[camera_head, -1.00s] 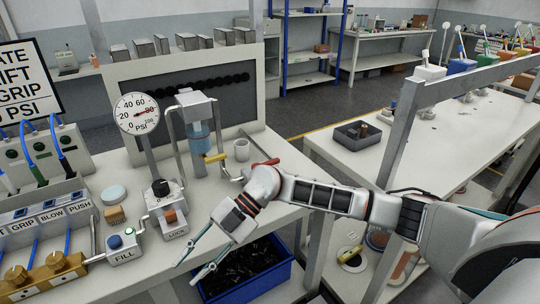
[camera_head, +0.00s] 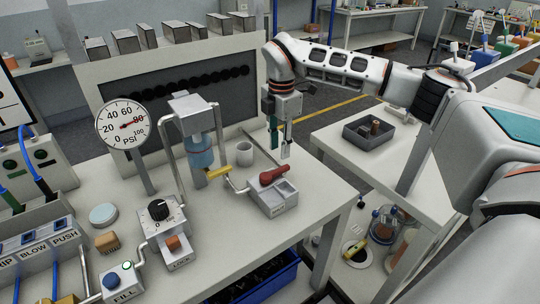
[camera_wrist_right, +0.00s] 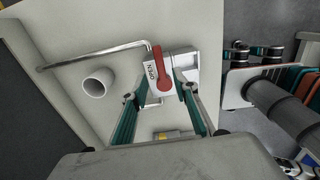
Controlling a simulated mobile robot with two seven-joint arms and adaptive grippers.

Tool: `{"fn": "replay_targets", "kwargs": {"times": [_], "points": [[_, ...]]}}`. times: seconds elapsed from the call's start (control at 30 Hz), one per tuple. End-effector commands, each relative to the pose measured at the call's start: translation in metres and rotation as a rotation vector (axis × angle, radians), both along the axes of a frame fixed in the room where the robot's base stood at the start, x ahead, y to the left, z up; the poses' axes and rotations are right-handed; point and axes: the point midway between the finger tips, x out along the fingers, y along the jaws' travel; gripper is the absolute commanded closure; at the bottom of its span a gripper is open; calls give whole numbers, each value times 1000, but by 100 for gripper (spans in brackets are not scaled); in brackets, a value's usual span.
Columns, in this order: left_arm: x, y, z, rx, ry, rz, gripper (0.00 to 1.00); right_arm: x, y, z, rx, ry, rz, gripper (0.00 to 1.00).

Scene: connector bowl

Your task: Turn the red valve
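The red valve (camera_head: 273,175) is a lever handle on a small light grey box (camera_head: 282,208) near the right end of the bench. It also shows in the right wrist view (camera_wrist_right: 157,66), beside the word OPEN on the box. My right gripper (camera_head: 280,150) points down above and just behind the valve, empty. In the right wrist view its two fingers (camera_wrist_right: 158,92) are spread, one on each side of the red handle's line, with the handle beyond their tips. No contact shows. My left gripper is not in view.
The gauge (camera_head: 122,124) and lock box (camera_head: 178,248) are farther left. A grey tray (camera_head: 368,132) sits on the right table.

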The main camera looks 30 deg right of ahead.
Motion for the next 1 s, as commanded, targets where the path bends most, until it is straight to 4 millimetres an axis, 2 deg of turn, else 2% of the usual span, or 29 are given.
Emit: {"fn": "replay_targets", "kwargs": {"times": [0.17, 0.4, 0.6, 0.97, 1.0], "points": [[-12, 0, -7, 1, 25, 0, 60, -1, -1, -14, -3, 4, -2, 71], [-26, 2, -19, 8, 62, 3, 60, -1, -1, -51, -1, 5, -1, 71], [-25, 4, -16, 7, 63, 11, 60, 0, -1, -72, -1, 2, -2, 71], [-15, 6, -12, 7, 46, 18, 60, 0, 0, -78, -1, 1, -1, 71], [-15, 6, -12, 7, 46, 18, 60, 0, 0, -78, -1, 1, -1, 79]]}}
